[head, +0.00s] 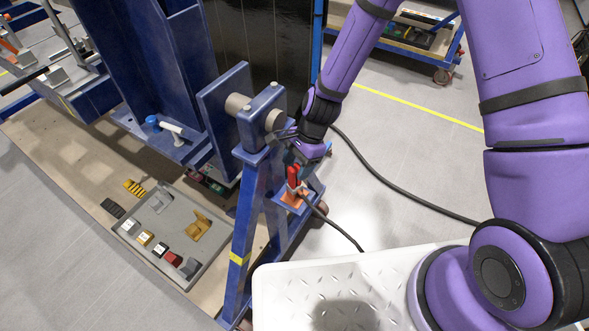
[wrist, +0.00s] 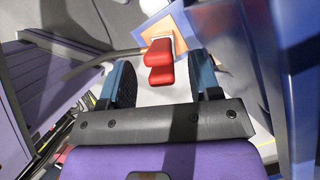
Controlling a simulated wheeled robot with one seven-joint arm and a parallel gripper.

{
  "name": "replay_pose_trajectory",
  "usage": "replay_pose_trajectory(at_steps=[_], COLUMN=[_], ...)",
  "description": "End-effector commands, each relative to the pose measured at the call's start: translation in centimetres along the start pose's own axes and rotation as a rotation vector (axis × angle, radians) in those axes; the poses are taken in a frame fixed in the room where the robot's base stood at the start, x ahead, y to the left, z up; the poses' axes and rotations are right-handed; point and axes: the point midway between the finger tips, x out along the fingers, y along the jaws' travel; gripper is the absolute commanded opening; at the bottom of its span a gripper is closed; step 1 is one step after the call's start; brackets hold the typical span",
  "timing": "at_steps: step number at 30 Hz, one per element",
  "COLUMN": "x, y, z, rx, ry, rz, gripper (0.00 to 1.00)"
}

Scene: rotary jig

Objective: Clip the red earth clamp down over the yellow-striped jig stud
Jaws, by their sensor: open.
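The red earth clamp (head: 293,175) stands on an orange-marked pad (head: 291,199) on a small blue shelf of the jig. In the wrist view the red clamp (wrist: 158,62) shows two red handles between and just beyond my fingers. My gripper (head: 306,170) is open around the clamp's top, its fingers (wrist: 161,80) apart on either side; I see no clear grip on it. A yellow band (head: 238,257) marks the blue jig post to the lower left. I cannot tell whether that is the stud, and no separate striped stud is clear.
A dark cable (head: 345,234) runs from near the clamp across the floor. A grey tray (head: 204,268) with several small parts lies at left on the wooden base. The blue jig frame (head: 262,118) stands close left of my gripper. Open floor lies to the right.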

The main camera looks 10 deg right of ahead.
Motion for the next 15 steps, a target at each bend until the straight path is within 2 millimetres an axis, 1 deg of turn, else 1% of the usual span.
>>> replay_pose_trajectory(at_steps=[1, 3, 9, 15], x=[-0.9, -2.2, -5.5, -7.8], y=[-0.1, -0.1, -0.1, -0.1], z=[0.0, 0.0, 0.0, 0.0], rx=[0.000, -0.001, -0.001, 0.000], ry=[0.002, 0.003, 0.003, 0.002], rz=[-0.004, -0.004, -0.005, -0.003], gripper=[0.57, 0.57, 0.57, 0.57])
